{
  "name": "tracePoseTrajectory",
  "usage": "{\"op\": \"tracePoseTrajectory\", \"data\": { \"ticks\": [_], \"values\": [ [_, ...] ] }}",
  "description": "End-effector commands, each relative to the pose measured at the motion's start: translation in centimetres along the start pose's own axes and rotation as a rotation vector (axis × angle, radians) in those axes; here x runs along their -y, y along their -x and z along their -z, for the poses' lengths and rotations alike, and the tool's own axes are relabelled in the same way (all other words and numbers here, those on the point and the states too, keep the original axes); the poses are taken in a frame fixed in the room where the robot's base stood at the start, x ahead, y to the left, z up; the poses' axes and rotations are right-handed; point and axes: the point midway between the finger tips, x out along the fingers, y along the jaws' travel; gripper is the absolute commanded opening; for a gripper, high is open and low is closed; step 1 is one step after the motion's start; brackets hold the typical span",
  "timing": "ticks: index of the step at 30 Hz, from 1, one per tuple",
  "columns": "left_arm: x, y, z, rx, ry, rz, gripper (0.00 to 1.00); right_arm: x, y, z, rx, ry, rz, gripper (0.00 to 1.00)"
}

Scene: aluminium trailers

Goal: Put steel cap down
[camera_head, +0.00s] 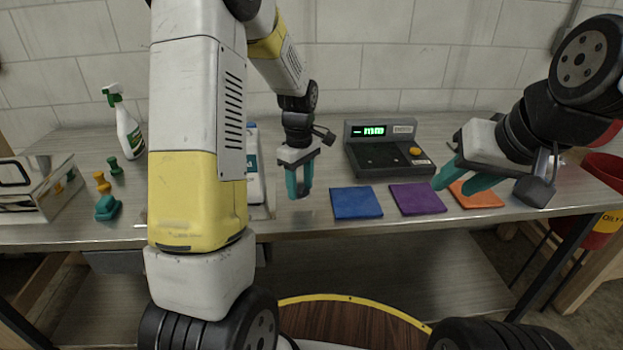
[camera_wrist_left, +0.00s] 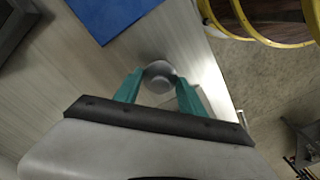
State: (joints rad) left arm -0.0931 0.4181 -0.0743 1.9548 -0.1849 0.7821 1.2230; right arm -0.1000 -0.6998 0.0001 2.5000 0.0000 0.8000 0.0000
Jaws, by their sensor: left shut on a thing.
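The steel cap (camera_wrist_left: 158,72) is a small grey round piece with a knob, seen from above in the left wrist view. My left gripper (camera_wrist_left: 158,88) is shut on it, one teal finger on each side. In the head view the left gripper (camera_head: 298,190) points down over the table, left of the blue mat (camera_head: 356,202); the cap cannot be made out there. The blue mat also shows at the top of the left wrist view (camera_wrist_left: 110,12). My right gripper (camera_head: 457,184) hangs above the purple mat (camera_head: 418,198) and orange mat (camera_head: 477,194); its two teal fingers look apart with nothing between them.
A scale with a green display (camera_head: 385,148) stands behind the mats. At left are a spray bottle (camera_head: 128,128), green and orange pieces (camera_head: 108,207) and a metal box (camera_head: 35,190). The table's front edge (camera_head: 330,228) runs close below the mats. A red bin (camera_head: 605,200) stands at right.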

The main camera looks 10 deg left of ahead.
Motion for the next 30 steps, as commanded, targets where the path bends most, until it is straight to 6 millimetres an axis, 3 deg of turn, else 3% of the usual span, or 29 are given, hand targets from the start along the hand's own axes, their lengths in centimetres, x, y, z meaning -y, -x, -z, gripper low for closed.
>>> {"op": "tracePoseTrajectory", "data": {
  "ticks": [6, 10, 16, 27, 28, 30],
  "values": [
    [-2.1, -0.3, 1.7, 0.001, 0.0, 0.0, 0.09, 0.0, 0.0, 0.0, 0.0, 0.0, 0.0, 0.36],
    [-2.1, -1.0, 1.8, 0.002, 0.0, 0.002, 0.09, 0.0, 0.0, 0.0, 0.0, 0.0, 0.0, 0.36],
    [-2.1, -3.6, 1.7, 0.002, 0.0, 0.002, 0.09, 0.0, 0.0, 0.0, 0.0, 0.0, 0.0, 0.36],
    [-2.1, -4.1, 1.7, 0.001, 0.0, 0.001, 0.09, 0.0, 0.0, 0.0, 0.0, 0.0, 0.0, 0.36],
    [-2.1, -4.1, 1.8, 0.001, 0.0, 0.0, 0.51, 0.0, 0.0, 0.0, 0.0, 0.0, 0.0, 0.36],
    [-2.1, -4.0, 1.8, 0.001, 0.0, 0.0, 0.65, 0.0, 0.0, 0.0, 0.0, 0.0, 0.0, 0.36]
  ]
}}
